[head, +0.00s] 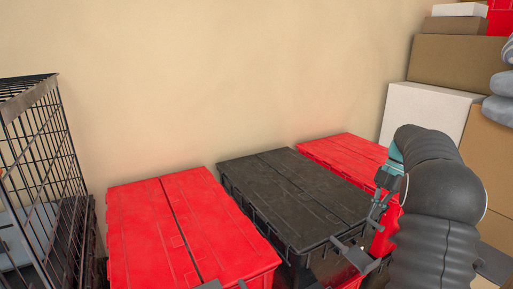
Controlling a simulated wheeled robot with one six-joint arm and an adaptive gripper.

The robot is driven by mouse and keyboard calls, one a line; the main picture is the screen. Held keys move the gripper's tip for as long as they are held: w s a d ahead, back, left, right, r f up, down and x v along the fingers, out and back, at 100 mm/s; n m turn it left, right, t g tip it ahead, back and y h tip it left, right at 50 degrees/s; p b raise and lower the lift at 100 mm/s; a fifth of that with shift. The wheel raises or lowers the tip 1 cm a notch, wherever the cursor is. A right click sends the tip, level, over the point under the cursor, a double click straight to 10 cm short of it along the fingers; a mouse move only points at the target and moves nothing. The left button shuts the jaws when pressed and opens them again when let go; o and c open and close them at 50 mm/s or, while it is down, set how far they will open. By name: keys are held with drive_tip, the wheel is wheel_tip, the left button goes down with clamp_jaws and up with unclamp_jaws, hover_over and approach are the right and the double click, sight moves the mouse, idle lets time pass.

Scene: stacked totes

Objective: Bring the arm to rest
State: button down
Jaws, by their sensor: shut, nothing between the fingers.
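My gripper (376,216) is at the right of the head view, shut and empty. It points downward at the end of my dark, padded arm. It shows in front of the right end of the black tote (290,190) and the far red tote (345,152); I cannot tell whether it touches either. Part of the far red tote is hidden behind my arm and gripper. Another red tote (185,225) is at the left front. The lids of all three totes look closed.
A black wire cage (45,150) stands at the left. Cardboard boxes (455,60) and a white box (425,115) are stacked at the right, close behind my arm. Grey rounded items (500,108) are at the right edge. A bare beige wall (220,80) is behind the totes.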

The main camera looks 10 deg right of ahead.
drive_tip(key=s+a+r+m+t+h, duration=0.1)
drive_tip(key=s+a+r+m+h, duration=0.1)
drive_tip(key=s+a+r+m, duration=0.45)
drive_tip(key=s+a+r+m+t+h, duration=0.15)
drive_tip(key=s+a+m, duration=0.25)
drive_tip(key=a, duration=0.6)
drive_tip(key=s+a+f+m+t, duration=0.2)
drive_tip(key=s+a+m, duration=0.2)
drive_tip(key=s, duration=0.4)
drive_tip(key=s+a+f+m+t, duration=0.2)
drive_tip(key=s+a+m, duration=0.2)
drive_tip(key=s+m, duration=0.2)
drive_tip(key=shift+s+a+f+m+t+h, duration=0.2)
drive_tip(key=shift+s+f+m+t+h, duration=0.2)
drive_tip(key=shift+s, duration=0.45)
drive_tip(key=c, duration=1.9)
unclamp_jaws()
drive_tip(key=shift+s+a+f, duration=0.1)
drive_tip(key=shift+s+f, duration=0.1)
drive_tip(key=shift+s, duration=0.1)
drive_tip(key=o, duration=0.8)
drive_tip(key=shift+s+f+m, duration=0.15)
drive_tip(key=shift+f+m, duration=0.05)
drive_tip(key=shift+m, duration=0.15)
drive_tip(key=shift+a, duration=0.15)
